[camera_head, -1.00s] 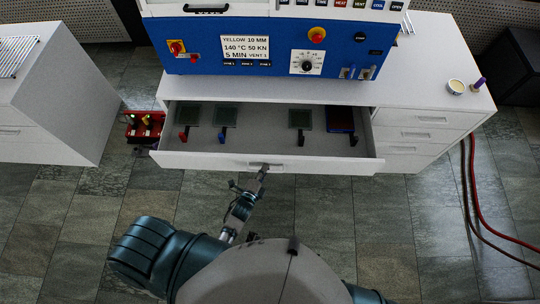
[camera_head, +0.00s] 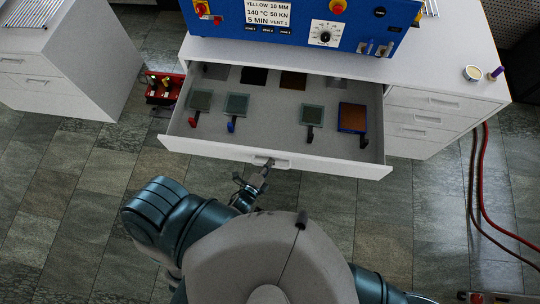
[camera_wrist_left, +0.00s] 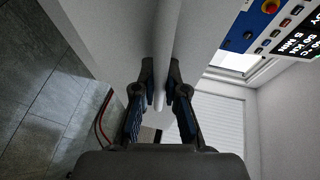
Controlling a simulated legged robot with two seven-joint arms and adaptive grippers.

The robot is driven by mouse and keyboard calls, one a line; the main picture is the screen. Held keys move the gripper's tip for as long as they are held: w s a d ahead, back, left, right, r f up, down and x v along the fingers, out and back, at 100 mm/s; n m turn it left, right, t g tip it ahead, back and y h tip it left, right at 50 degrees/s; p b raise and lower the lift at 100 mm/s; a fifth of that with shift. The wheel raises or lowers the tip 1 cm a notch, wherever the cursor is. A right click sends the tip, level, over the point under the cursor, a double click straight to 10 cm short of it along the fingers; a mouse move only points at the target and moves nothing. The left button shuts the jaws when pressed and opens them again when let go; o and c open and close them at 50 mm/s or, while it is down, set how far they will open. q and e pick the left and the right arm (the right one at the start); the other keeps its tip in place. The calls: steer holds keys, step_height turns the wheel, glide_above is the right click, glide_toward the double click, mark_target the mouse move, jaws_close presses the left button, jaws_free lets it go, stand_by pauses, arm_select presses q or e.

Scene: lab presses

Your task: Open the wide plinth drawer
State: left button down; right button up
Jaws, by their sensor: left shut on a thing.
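The wide plinth drawer (camera_head: 330,164) is pulled out from the white plinth below the blue press. Its inside shows several flat plates with coloured handles in a front row and more plates behind. My left gripper (camera_head: 266,167) is at the handle (camera_head: 276,161) in the middle of the drawer front. In the left wrist view, my left gripper (camera_wrist_left: 160,92) has its two fingers closed on the pale handle bar (camera_wrist_left: 166,50). My right gripper is not in view.
The blue press (camera_head: 290,28) stands on the plinth above the drawer. Small drawers (camera_head: 425,116) are at the right. A red box (camera_head: 163,88) sits on the floor at the left. Red hoses (camera_head: 484,200) run along the floor at the right. A white cabinet (camera_head: 70,70) stands at far left.

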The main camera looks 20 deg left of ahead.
arm_select(q)
steer(key=shift+s+f, duration=0.1)
steer(key=shift+f, duration=0.05)
steer(key=c, duration=1.5)
jaws_free()
steer(key=shift+a, duration=0.1)
steer(key=v, duration=1.1)
steer(key=shift+s, duration=0.4)
steer(key=shift+f, duration=0.1)
